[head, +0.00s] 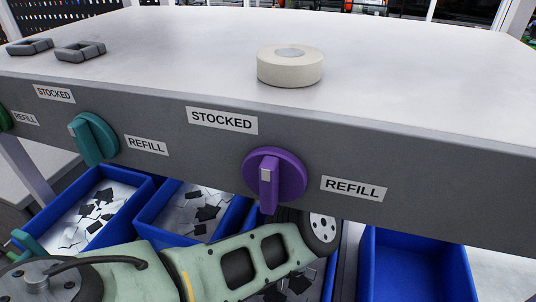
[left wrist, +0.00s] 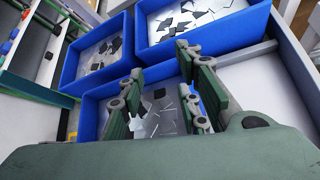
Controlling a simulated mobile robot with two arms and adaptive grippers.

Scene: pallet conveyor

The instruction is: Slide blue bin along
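Several blue bins sit below the grey worktop. In the left wrist view, a near bin (left wrist: 91,118) holding dark and pale scraps lies under my left gripper (left wrist: 160,60). Its two green fingers are apart, with nothing seen between them but the bin and scraps behind. I cannot tell whether they touch its wall. Two more bins with scraps lie beyond, one at the left (left wrist: 70,66) and one at the top (left wrist: 262,14). In the head view, my left arm crosses the lower middle and hides part of the bins; its fingers are not visible there. My right gripper is not in view.
A blue bin (head: 415,265) with no visible contents sits at the right, past a pale gap. The worktop's front panel (head: 400,150) overhangs the bins and carries a purple knob (head: 290,165) and a teal knob (head: 103,138). A tape roll (head: 290,72) lies on top.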

